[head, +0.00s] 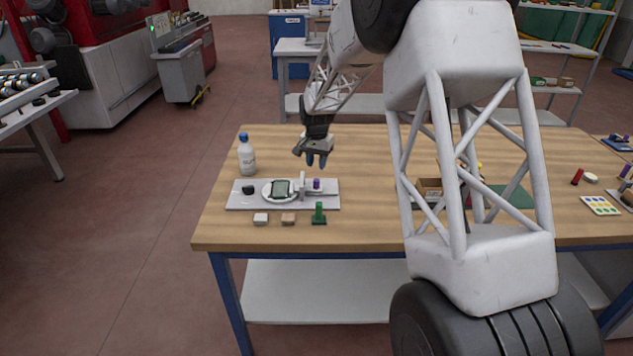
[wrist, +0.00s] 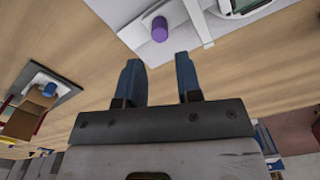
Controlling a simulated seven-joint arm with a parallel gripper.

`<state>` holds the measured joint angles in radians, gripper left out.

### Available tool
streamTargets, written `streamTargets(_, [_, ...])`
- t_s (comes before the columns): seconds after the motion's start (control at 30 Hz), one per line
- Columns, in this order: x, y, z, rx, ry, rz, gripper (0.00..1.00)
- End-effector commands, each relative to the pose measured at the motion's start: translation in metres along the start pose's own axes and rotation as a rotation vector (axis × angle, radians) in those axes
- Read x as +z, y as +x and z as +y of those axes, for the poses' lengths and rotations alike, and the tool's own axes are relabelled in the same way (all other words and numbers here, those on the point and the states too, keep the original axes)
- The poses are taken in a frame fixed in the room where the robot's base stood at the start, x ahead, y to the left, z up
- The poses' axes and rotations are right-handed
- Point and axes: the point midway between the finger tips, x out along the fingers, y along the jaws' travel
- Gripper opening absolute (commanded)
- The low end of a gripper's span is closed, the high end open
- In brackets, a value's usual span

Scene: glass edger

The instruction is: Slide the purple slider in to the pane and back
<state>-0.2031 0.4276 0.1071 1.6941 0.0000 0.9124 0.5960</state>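The purple slider (head: 317,184) is a small upright purple knob at the right part of a grey base plate (head: 240,205). It also shows in the wrist view (wrist: 159,29), beyond my fingertips. The pane (head: 281,188) is a dark green glass piece on a round white holder, left of the slider; only its edge shows in the wrist view (wrist: 244,5). A grey upright post stands between slider and pane. My gripper (head: 316,163) is above and behind the slider, apart from it. In the wrist view its two blue fingers (wrist: 160,75) are spread with nothing between them.
A white bottle with a blue cap (head: 246,158) stands behind the plate at left. A white block (head: 260,218), a tan block (head: 288,218) and a green stand (head: 319,214) lie in front. A box (head: 429,188) is to the right, partly behind my arm.

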Motion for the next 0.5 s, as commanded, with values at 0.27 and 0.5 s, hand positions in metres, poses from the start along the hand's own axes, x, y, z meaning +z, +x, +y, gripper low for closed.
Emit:
streamTargets(0.27, [0.000,0.016,0.000,0.001,0.000,-0.002,0.32])
streamTargets(0.5, [0.001,0.044,0.001,0.002,0.000,-0.003,0.32])
